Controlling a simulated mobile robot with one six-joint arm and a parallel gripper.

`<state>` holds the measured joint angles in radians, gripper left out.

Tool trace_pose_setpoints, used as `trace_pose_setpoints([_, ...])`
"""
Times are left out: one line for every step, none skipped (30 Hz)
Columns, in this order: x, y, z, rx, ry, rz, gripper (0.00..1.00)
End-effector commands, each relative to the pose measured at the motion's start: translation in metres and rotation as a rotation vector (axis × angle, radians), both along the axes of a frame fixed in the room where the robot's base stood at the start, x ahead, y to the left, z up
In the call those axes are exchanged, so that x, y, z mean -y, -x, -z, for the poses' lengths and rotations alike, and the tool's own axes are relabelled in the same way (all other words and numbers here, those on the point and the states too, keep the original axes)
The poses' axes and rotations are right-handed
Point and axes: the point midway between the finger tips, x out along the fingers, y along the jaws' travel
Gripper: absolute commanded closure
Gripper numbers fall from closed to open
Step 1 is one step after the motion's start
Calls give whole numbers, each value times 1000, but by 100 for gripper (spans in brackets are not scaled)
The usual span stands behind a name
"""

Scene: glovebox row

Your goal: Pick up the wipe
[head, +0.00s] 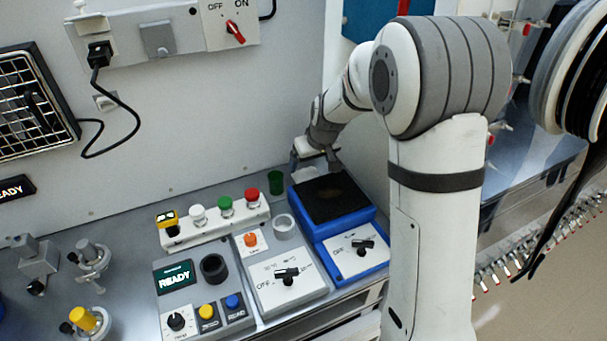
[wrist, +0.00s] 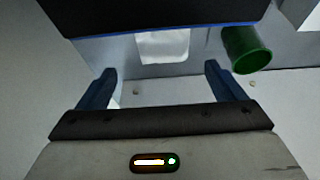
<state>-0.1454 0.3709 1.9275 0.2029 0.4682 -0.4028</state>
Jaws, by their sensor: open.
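A pale, whitish flat patch (wrist: 163,47), which looks like the wipe, lies on the grey bench in the wrist view, beyond and between my fingertips and apart from them. Its far side is cut off by the dark-topped blue unit. I cannot make it out in the head view, where the blue unit (head: 375,222) and my arm block that area. My gripper (wrist: 160,78) is open, with its two blue fingers apart and nothing between them. In the head view my gripper (head: 316,160) is behind the blue unit, near the back wall.
A green cup (wrist: 246,50) stands close to my right finger in the wrist view; it also shows in the head view (head: 275,183). A white button box (head: 215,222) and a white ring (head: 284,226) are left of the blue unit.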

Motion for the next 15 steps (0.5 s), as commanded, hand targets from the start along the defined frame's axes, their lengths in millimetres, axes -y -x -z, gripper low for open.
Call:
trace_pose_setpoints([-2, -1, 5, -3, 1, -1, 11])
trace_pose_setpoints([-3, -2, 7, -3, 0, -3, 11])
trace_pose_setpoints([-4, -2, 11, -3, 0, -4, 11])
trace_pose_setpoints([-5, -3, 15, -4, 1, -4, 11])
trace_pose_setpoints([-7, -4, 19, -5, 2, -5, 11])
trace_pose_setpoints([-9, -5, 24, -5, 1, -7, 11])
trace_pose_setpoints([-10, -6, 29, -5, 1, -7, 11])
trace_pose_setpoints([-11, -7, 33, -5, 1, -6, 11])
trace_pose_setpoints([-12, -10, 38, -4, 1, -6, 11])
trace_pose_setpoints([-12, -11, 41, -4, 1, -6, 11])
trace_pose_setpoints([-13, -12, 44, -3, 0, -6, 11])
trace_pose_setpoints([-13, -13, 47, -3, 1, -7, 11])
trace_pose_setpoints([-14, -14, 49, -2, 2, -7, 11])
trace_pose_setpoints([-14, -14, 50, -2, 2, -7, 11])
trace_pose_setpoints([-14, -15, 51, -1, 1, -7, 11])
